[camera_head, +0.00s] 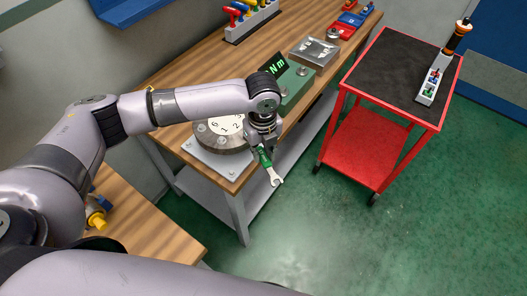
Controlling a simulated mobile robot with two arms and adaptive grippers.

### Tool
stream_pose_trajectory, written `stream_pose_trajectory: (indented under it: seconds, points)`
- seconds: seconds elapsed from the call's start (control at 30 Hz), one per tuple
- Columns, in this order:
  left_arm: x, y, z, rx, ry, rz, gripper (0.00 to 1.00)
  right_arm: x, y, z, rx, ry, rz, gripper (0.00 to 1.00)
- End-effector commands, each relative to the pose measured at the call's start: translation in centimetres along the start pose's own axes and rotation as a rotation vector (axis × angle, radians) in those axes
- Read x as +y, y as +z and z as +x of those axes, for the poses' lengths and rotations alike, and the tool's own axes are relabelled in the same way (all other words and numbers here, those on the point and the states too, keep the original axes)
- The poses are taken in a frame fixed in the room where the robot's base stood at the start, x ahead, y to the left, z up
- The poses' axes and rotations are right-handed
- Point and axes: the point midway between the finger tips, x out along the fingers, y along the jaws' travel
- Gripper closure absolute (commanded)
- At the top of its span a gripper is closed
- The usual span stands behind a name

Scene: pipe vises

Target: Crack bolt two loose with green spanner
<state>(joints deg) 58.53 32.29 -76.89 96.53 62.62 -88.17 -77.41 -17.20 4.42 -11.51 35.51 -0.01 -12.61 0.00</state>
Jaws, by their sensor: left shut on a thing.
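A green spanner (265,158) with a bright metal open end is held by my left gripper (262,140). The gripper is shut on it near the front edge of the workbench, and the spanner hangs tilted with its open end pointing down past the edge. My right gripper is not in view.
A green box with a lit "Nm" display (277,67) stands behind the wrist. A metal block (314,52) and a screwdriver rack (250,22) are farther back. A red trolley (402,75) stands to the right, with clear green floor in front.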

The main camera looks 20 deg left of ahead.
Motion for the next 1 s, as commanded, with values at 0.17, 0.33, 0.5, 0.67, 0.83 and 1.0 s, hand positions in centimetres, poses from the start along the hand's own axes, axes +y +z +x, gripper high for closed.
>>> stream_pose_trajectory:
  seconds: [0.17, 0.33, 0.5, 0.67, 0.83, 1.0]
  points:
    - [0.0, 0.3, 0.0, 0.0, -0.001, -0.001, 1.0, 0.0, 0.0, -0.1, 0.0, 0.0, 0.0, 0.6]
    - [0.0, 0.6, 0.0, 0.0, -0.001, -0.002, 1.0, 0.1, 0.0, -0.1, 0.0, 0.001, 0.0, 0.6]
    - [0.0, 0.8, 0.0, 0.0, -0.001, -0.001, 1.0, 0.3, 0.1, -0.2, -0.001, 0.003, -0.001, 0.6]
    - [0.0, 1.1, 0.0, 0.0, -0.001, -0.001, 1.0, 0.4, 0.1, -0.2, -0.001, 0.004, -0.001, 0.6]
    - [0.0, 1.3, 0.0, 0.0, -0.001, -0.001, 1.0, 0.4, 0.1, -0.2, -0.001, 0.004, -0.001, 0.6]
    - [0.0, 1.6, 0.0, 0.0, -0.001, -0.002, 1.0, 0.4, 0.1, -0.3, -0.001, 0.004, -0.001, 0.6]
